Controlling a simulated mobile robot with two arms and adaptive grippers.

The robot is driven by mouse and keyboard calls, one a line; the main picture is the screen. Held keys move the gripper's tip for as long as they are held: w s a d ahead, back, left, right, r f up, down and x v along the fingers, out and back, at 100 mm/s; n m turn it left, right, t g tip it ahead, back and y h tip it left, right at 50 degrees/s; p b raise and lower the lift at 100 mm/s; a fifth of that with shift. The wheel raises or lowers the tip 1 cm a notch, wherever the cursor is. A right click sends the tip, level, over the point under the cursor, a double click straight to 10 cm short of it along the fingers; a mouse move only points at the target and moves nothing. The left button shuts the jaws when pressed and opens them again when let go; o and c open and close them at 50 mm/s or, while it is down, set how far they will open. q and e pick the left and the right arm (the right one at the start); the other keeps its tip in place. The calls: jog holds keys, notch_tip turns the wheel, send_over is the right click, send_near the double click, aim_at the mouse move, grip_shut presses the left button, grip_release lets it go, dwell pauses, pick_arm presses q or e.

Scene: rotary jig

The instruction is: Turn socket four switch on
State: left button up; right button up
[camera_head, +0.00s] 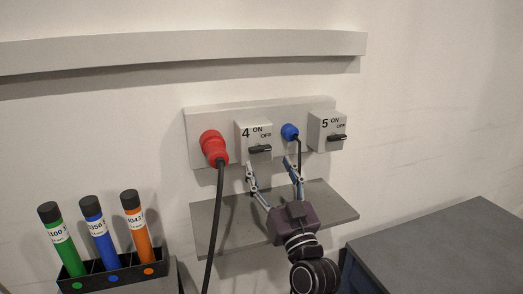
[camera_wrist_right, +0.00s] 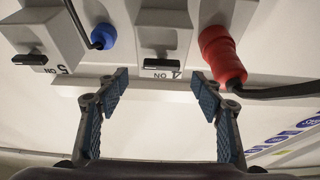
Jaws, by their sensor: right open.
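The socket four switch box (camera_head: 253,134) is a light grey block marked 4, ON and OFF on the wall panel. Its black handle (camera_head: 260,149) lies horizontal, below the OFF label. In the right wrist view the scene is upside down, and the handle (camera_wrist_right: 162,63) shows ahead of the fingers, near the middle. My right gripper (camera_head: 270,166) is open and empty, with its fingers spread below the box. In the wrist view the right gripper (camera_wrist_right: 160,91) has the handle beyond the gap between its fingertips, not between them. My left gripper is not in view.
A red plug (camera_head: 213,147) with a black cable is left of box four. A blue plug (camera_head: 290,132) and switch box 5 (camera_head: 327,130) are to its right. A grey shelf (camera_head: 335,206) is below. A rack (camera_head: 112,277) of colored tubes stands at lower left.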

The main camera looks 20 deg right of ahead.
aim_at(261, 151)
jog(key=p+x, duration=0.1)
jog(key=x, duration=0.3)
jog(key=shift+w+a, duration=0.2)
jog(key=shift+w, duration=0.1)
jog(key=shift+w+d+r, duration=0.1)
jog(key=shift+w+r, duration=0.05)
jog(key=shift+w, duration=0.35)
jog(key=shift+c, duration=0.7)
jog(key=c, duration=1)
